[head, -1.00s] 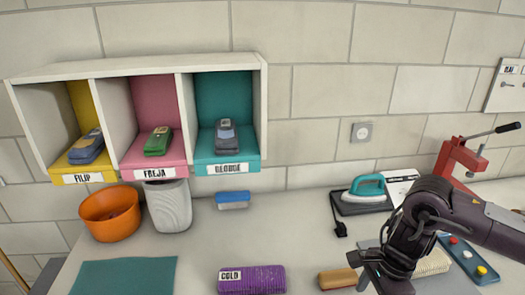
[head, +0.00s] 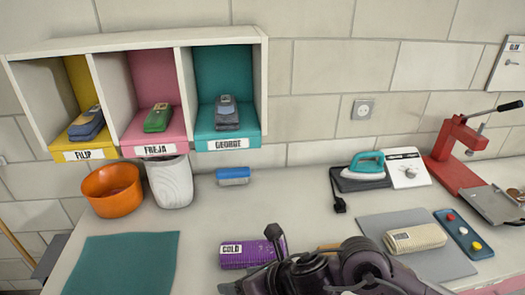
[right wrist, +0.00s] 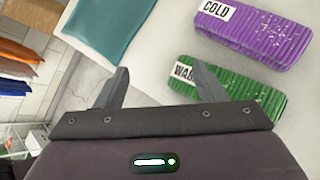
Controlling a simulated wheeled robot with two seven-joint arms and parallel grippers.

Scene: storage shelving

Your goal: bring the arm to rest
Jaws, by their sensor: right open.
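My right gripper (head: 252,264) is at the low middle of the head view, over the front of the worktop, with its arm coming in from the lower right. In the right wrist view the gripper (right wrist: 162,80) has its two fingers wide apart, with nothing between them. The purple block labelled COLD (head: 238,256) lies just beyond it; it also shows in the right wrist view (right wrist: 255,40). A green block (right wrist: 240,85), its label partly covered by a finger, lies beside the purple one. My left gripper is not in view.
A teal cloth (head: 120,265) lies at the left front. An orange bowl (head: 112,190) and a grey bin (head: 170,182) stand under the cubby shelf (head: 140,42). A teal iron (head: 367,164) and a red press (head: 455,150) stand to the right.

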